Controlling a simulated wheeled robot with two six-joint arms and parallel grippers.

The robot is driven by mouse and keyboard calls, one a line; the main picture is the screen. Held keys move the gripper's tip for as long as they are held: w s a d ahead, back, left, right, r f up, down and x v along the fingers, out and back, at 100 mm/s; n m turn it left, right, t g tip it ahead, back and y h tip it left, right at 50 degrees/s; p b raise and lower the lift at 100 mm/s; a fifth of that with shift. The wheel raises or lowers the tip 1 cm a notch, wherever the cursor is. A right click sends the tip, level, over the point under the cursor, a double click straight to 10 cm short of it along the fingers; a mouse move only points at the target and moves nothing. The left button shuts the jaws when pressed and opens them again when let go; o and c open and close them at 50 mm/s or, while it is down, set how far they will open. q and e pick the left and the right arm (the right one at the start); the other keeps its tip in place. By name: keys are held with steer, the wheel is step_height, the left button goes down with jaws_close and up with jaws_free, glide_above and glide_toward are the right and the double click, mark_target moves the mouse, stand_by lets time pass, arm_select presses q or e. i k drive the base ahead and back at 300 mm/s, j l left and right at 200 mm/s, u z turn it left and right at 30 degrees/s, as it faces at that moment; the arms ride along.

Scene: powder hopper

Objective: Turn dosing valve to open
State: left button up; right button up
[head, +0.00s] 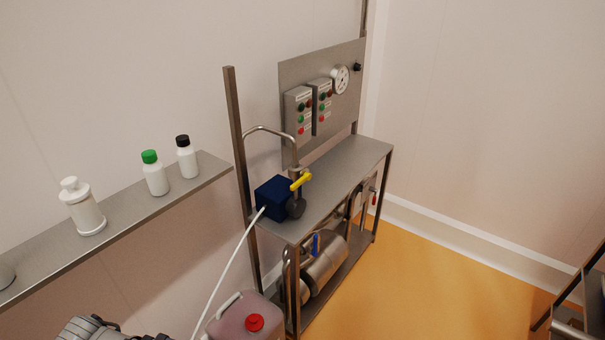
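A valve with a yellow lever (300,181) sits beside a dark blue box (273,197) at the near end of the steel bench. The lever is tilted, its upper end toward the right. A blue lever (315,244) shows lower down by the steel tank, and a small red lever (374,199) is at the bench's far end. No label shows which of these is the dosing valve. Part of my arm shows at the bottom left edge, but no fingertips are visible. My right gripper is out of view.
The steel bench (345,168) carries a back panel with two control boxes and a gauge (340,79). A canister with a red cap (255,323) stands in front, a white hose (232,265) rising from near it. Bottles stand on the left shelf (130,221).

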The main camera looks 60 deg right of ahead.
mark_target(306, 176)
steer(key=z, duration=1.9)
